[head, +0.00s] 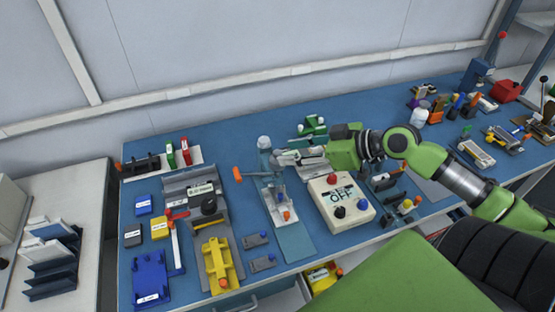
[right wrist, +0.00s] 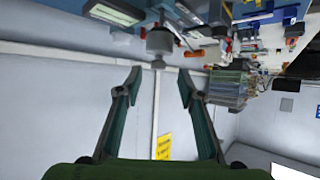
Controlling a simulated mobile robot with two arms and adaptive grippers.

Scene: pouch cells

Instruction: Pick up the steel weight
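In the right wrist view, which is upside down, a grey metal cylinder (right wrist: 160,41) with a narrow stem and knob looks like the steel weight. It is just beyond the tips of my right gripper (right wrist: 159,76), roughly centred between them. The fingers are apart with nothing between them. In the head view my right gripper (head: 282,157) reaches in from the right, beside a grey upright stand (head: 267,165) with a rounded grey top (head: 264,142), which may be the same weight. I cannot tell whether the gripper touches it. My left gripper is out of view.
A control box (head: 341,205) marked OFF stands right of the stand, below my right arm. An orange knob (head: 238,174) sticks out left of it. Green parts (head: 313,128) lie behind the gripper. A yellow fixture (head: 215,258) is at front left.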

